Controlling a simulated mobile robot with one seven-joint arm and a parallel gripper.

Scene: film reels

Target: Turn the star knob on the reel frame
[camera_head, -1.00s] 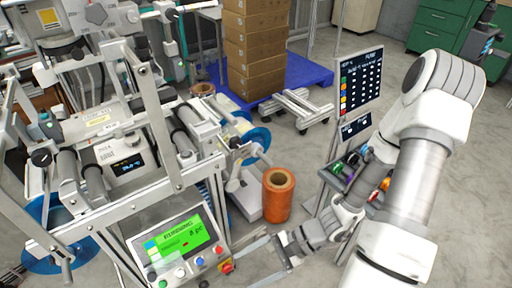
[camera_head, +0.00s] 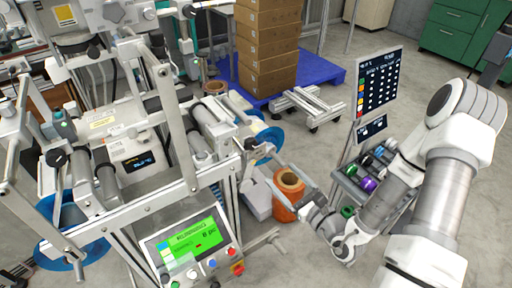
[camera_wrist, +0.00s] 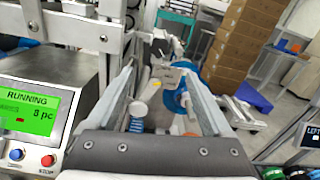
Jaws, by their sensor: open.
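The reel frame (camera_head: 120,212) is a silver machine of metal bars and rollers, filling the left of the head view. A small dark knob (camera_head: 250,144) sits at the right end of its roller; I cannot make out whether it is star-shaped. My gripper (camera_head: 272,172) is open and empty, just right of and below that knob, apart from it. In the wrist view both fingers (camera_wrist: 160,78) are spread, with a pale block (camera_wrist: 168,75) and a blue reel (camera_wrist: 177,100) beyond them.
A control box with a green screen (camera_head: 194,238) reading RUNNING stands low on the frame. An orange roll (camera_head: 288,205) stands on the floor behind my gripper. A parts rack (camera_head: 345,172) with a sign (camera_head: 378,85) is on the right. Boxes (camera_head: 268,50) sit on a blue pallet (camera_head: 318,72).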

